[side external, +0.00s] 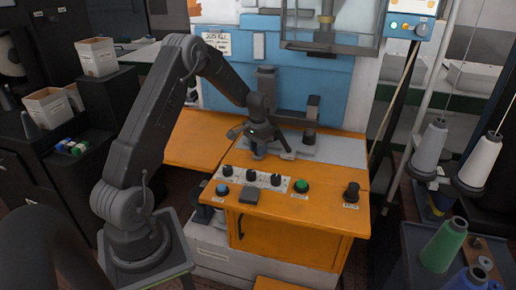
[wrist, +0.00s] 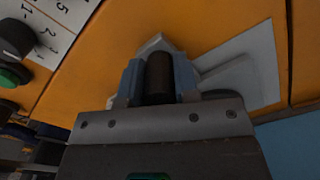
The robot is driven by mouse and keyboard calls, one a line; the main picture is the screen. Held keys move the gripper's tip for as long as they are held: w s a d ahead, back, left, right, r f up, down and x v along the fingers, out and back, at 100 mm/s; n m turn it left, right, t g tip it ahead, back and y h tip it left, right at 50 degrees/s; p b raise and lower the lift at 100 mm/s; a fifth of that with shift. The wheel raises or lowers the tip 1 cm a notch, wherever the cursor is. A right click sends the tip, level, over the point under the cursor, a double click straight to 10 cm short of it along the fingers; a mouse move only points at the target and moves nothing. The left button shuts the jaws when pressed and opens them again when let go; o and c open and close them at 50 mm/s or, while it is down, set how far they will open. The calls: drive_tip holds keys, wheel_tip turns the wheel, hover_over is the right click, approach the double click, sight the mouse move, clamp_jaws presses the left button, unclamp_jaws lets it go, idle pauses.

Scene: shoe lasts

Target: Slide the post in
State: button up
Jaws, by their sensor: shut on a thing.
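My gripper (side external: 260,150) is low over the orange machine top in the side view, at the left end of a pale grey plate (side external: 342,151). In the wrist view my gripper (wrist: 159,80) is shut on a dark cylindrical post (wrist: 159,72), with one blue-grey finger on each side. A pale, angular block (wrist: 157,42) shows just beyond the post, partly covered by it and the fingers. The pale plate (wrist: 262,62) also shows at the right there. The post's lower end and any hole under it are hidden, so I cannot tell whether it is inserted.
A dark upright piece (side external: 309,137) stands on the plate to the right of my gripper. Knobs and a green button (side external: 301,186) line the front panel. A blue panel (side external: 330,82) rises behind. The orange surface at left is clear.

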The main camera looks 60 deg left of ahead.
drive_tip(key=shift+w+d, duration=0.1)
drive_tip(key=shift+w, duration=0.05)
clamp_jaws()
drive_tip(key=w+d, duration=1.3)
drive_tip(key=o, duration=0.7)
unclamp_jaws()
drive_tip(key=shift+o, duration=1.4)
drive_tip(key=shift+s, duration=0.1)
wheel_tip(320, 180, up, 8)
drive_tip(key=shift+f, duration=0.2)
